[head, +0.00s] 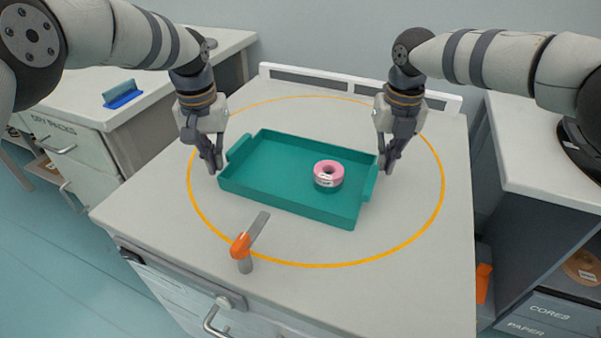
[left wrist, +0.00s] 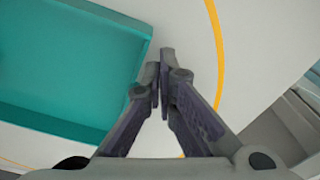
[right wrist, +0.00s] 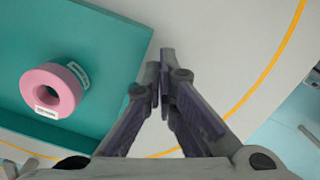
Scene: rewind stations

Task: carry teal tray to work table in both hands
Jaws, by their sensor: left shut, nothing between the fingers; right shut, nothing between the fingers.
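The teal tray (head: 270,178) rests on a white-topped table inside an orange ring, with a raised handle at its left and right ends. A pink roll (head: 328,173) with white labels lies in its right half; it also shows in the right wrist view (right wrist: 55,90). My left gripper (head: 217,168) is shut and empty beside the tray's left end. My right gripper (head: 386,168) is shut and empty beside the right end. The left wrist view shows the tray's corner (left wrist: 70,65) left of my fingertips (left wrist: 163,65). Whether either gripper touches the tray is unclear.
The orange ring (head: 310,265) marks the tabletop (head: 390,290). A left counter (head: 75,100) carries a blue item (head: 122,95). A right counter (head: 540,150) stands beside shelves. A low rail (head: 330,84) edges the back.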

